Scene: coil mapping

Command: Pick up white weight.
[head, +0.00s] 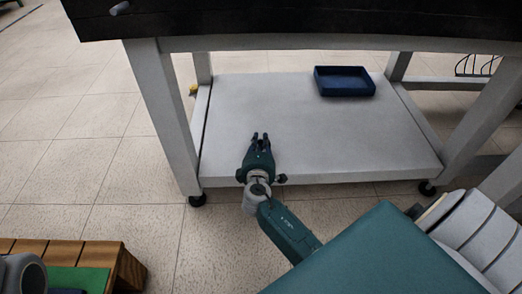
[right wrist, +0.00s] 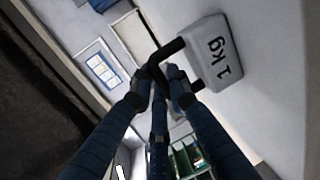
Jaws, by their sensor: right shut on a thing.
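The white weight (right wrist: 216,58) shows large in the right wrist view, marked "1 kg", with a black handle on its left side. My right gripper (right wrist: 163,74) is shut on that handle, and the fingers hide part of it. In the head view my right gripper (head: 261,138) points away over the front part of the pale lower shelf (head: 300,125). The weight does not stand out from the pale shelf in the head view. My left gripper is not in view.
A blue tray (head: 344,82) lies at the back right of the shelf. The dark tabletop (head: 300,18) is above, with pale legs (head: 163,115) at the sides. A wooden slatted piece (head: 128,272) stands at the lower left. The middle of the shelf looks clear.

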